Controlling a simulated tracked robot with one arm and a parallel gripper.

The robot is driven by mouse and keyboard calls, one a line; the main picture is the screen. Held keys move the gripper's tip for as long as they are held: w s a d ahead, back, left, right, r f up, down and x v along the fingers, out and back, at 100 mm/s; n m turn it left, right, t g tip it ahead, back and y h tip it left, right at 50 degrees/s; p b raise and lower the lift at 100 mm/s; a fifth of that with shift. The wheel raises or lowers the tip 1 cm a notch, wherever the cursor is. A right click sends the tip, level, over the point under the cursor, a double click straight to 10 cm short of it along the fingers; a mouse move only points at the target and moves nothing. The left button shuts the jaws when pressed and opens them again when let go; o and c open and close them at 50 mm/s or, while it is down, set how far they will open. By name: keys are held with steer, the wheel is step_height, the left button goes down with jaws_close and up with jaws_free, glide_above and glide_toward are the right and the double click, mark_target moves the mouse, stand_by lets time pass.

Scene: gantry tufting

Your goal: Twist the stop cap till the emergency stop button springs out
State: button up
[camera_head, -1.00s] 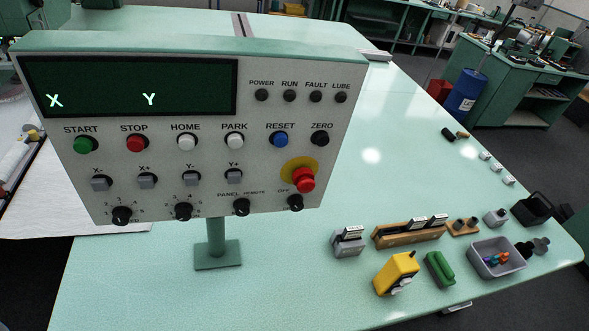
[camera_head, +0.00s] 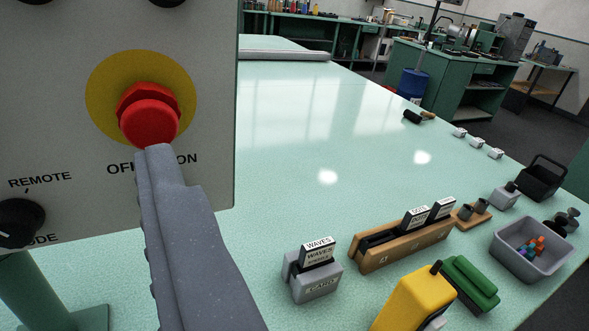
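The red emergency stop cap (camera_head: 150,122) sits on a round yellow plate (camera_head: 104,100) on the grey control panel (camera_head: 60,110). It is mushroom-shaped and stands out toward me. My gripper (camera_head: 162,165) shows as one long grey finger shape rising from the bottom of the picture. Its tip is just below the cap and overlaps its lower edge in the picture; I cannot tell whether it touches. A second finger is not distinct, so the opening does not show. The finger hides the middle of the OFF/ON label and the knob below it.
A black mode knob (camera_head: 20,222) is on the panel at lower left. On the bench (camera_head: 300,200) stand a grey card holder (camera_head: 315,285), a wooden card rack (camera_head: 400,245), a yellow device (camera_head: 415,300) and a grey tray (camera_head: 530,265).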

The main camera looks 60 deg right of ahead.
mark_target(145, 131)
step_height(145, 131, down, 3)
steer(key=s+d+h, duration=0.1)
steer(key=s+d, duration=0.1)
steer(key=shift+m+g, duration=0.3)
steer(key=p+x, duration=0.4)
steer(key=x, duration=1)
steer(key=shift+d+r+p, duration=0.15)
steer(key=shift+p, duration=0.25)
steer(key=c, duration=1)
